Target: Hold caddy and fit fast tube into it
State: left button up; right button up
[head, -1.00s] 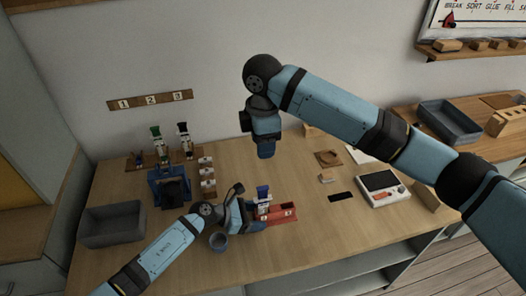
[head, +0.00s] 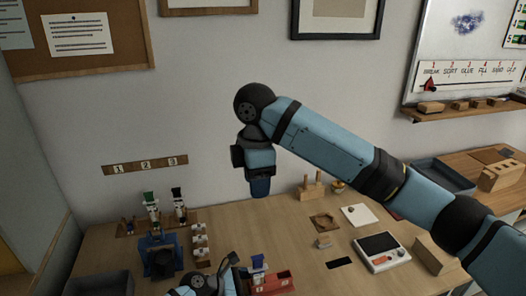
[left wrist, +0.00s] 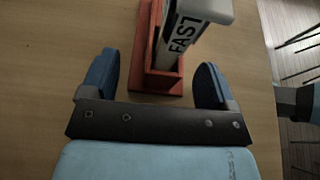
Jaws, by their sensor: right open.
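The red caddy (head: 282,282) stands on the table at the bottom of the head view. It also shows in the left wrist view (left wrist: 150,75), between the fingers of my left gripper (left wrist: 157,85). These fingers are apart, with a narrow gap seen on each side of the caddy. The white tube marked FAST (left wrist: 185,42) has its lower end within the caddy's near compartment; how deep is hidden. My right gripper (head: 260,188) points down, empty, high above the table and away from the caddy.
A blue stand (head: 160,257), nutcracker figures (head: 179,207) and small labelled blocks (head: 200,240) are left of the caddy. A grey bin (head: 100,284) is at far left. A black strip (head: 339,263) and a white device (head: 381,250) lie to the right.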

pick_arm(q)
jog(key=shift+o, duration=0.6)
